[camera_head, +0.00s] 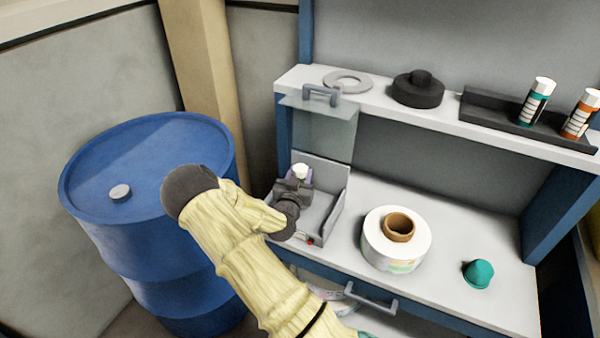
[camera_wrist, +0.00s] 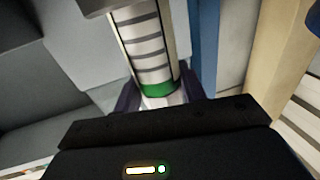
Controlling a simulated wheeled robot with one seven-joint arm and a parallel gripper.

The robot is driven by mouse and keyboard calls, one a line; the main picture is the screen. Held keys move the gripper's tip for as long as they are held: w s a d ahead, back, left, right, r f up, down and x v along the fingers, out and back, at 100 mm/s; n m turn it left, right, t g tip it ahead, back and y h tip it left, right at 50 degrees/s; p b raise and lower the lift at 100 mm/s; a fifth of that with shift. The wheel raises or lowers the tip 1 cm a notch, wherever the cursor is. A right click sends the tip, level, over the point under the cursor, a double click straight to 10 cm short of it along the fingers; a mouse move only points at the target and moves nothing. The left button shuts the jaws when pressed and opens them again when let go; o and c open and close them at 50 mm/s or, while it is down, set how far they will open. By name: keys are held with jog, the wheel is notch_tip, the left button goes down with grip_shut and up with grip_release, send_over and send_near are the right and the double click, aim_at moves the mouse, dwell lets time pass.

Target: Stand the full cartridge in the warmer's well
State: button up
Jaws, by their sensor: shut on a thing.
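My gripper (camera_head: 294,186) is at the grey open-topped box on the left of the counter, shut on a cartridge. In the wrist view the cartridge (camera_wrist: 152,55) is white with grey stripes and a green band, between the purple fingers. In the head view only its white top (camera_head: 300,171) shows above the gripper; the rest is hidden. The grey box (camera_head: 334,222) has a small red light low on its front and seems to be the warmer. My gripper covers much of its inside, so I cannot tell whether the cartridge is in a well or above it.
A clear panel (camera_head: 335,130) with a handle hangs above the box. A label roll (camera_head: 381,252) and a teal cone (camera_head: 478,274) stand right on the counter. The shelf holds a rack with a teal cartridge (camera_head: 535,102) and an orange cartridge (camera_head: 581,115). A blue drum (camera_head: 150,245) stands left.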

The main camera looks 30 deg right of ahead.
jog(key=shift+f, duration=0.65)
jog(key=shift+f+b, duration=0.6)
jog(key=shift+b, duration=0.5)
dwell(1.1)
jog(key=o, duration=0.8)
jog(key=shift+o, duration=0.2)
jog(key=shift+s, duration=0.1)
jog(key=v, duration=1.1)
jog(key=shift+b, duration=0.4)
dwell(0.4)
